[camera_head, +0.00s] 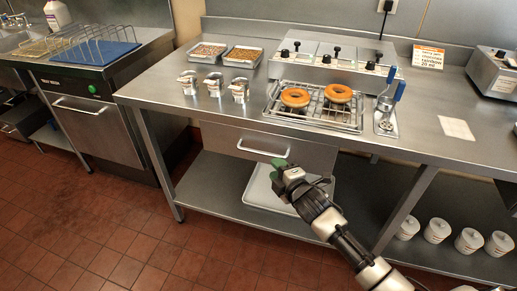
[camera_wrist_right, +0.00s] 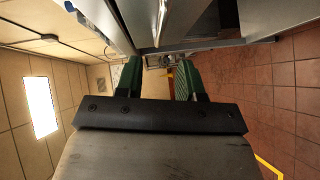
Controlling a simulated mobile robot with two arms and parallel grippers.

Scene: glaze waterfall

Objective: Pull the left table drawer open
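The left table drawer (camera_head: 310,153) is a grey metal front under the steel table's top. It looks shut, nearly flush below the table edge. Its silver bar handle (camera_head: 262,152) runs across the front. My right gripper (camera_head: 279,165) has green fingertips and appears just below the right end of the handle. I cannot tell whether it touches the handle. In the right wrist view the two green fingers (camera_wrist_right: 157,80) stand apart with a gap between them, and I see no handle clearly held there. My left gripper is not in view.
The steel table (camera_head: 200,113) carries metal cups, topping trays, and a wire rack (camera_head: 318,118) with two donuts. A lower shelf (camera_head: 215,180) holds a white tray (camera_head: 262,190) and several white tubs (camera_head: 437,231). The red tiled floor (camera_head: 90,225) in front is clear.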

